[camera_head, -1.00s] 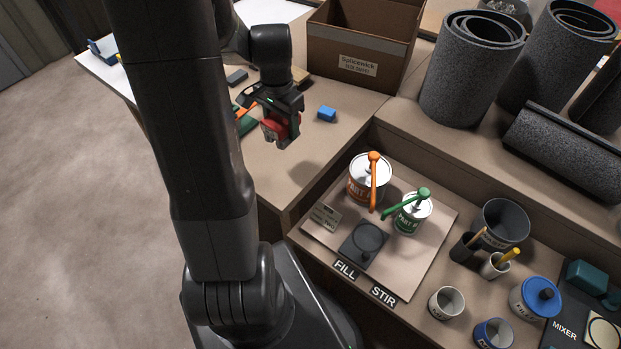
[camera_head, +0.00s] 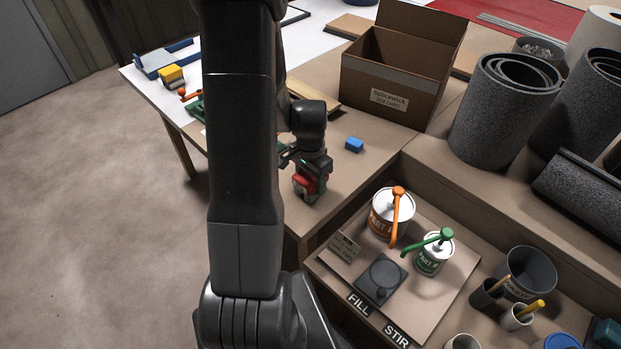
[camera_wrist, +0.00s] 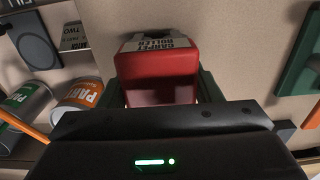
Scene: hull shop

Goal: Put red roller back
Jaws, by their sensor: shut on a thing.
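The red roller (camera_wrist: 160,65) is a red block-like body with a pale label in the wrist view; part of the label seems to read "ROLLER". My gripper (camera_head: 308,190) is shut on it, and the jaws sit at its two sides in the wrist view. In the head view the red roller (camera_head: 305,183) shows low over the front part of the brown bench top (camera_head: 345,185). I cannot tell whether it touches the bench. Its lower end is hidden behind my gripper in the wrist view.
A blue block (camera_head: 354,145) lies behind my gripper. An open cardboard box (camera_head: 388,98) stands at the back. Right, in the sunken tray area, are an orange-labelled can (camera_head: 385,222), a green-labelled can (camera_head: 431,262) and a dark scale (camera_head: 380,280). A yellow-and-grey tool (camera_head: 171,76) lies left.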

